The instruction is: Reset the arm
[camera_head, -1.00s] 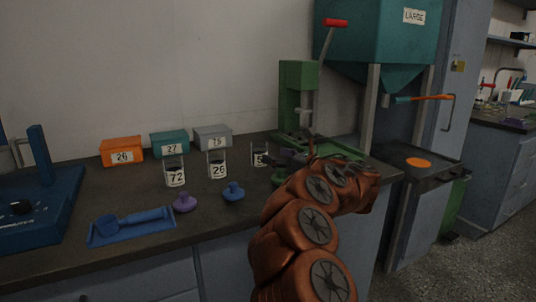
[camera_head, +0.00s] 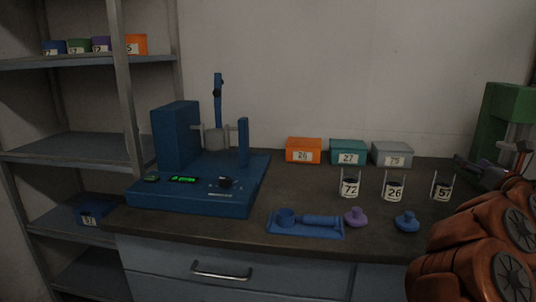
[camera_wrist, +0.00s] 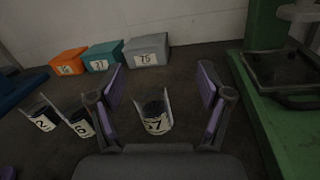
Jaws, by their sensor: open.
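My copper-coloured arm reaches in from the lower right of the head view. My gripper (camera_head: 490,170) is at the right edge there, partly hidden by the arm, near the green press. In the wrist view my gripper (camera_wrist: 160,100) is open, its two purple-padded fingers wide apart and nothing held. Beyond and between the fingers a beaker labelled 57 (camera_wrist: 153,117) stands on the bench; it also shows in the head view (camera_head: 441,188). I cannot tell that the fingers touch it.
A blue sieve shaker (camera_head: 200,190), a blue tray with a scoop (camera_head: 306,225), a purple knob (camera_head: 355,217) and a blue knob (camera_head: 406,223) are on the bench (camera_head: 200,228). Boxes 26 (camera_head: 303,150), 27 (camera_head: 348,152) and 75 (camera_head: 391,154) stand behind. Metal shelves (camera_head: 120,80) are left; the green press (camera_head: 508,110) is right.

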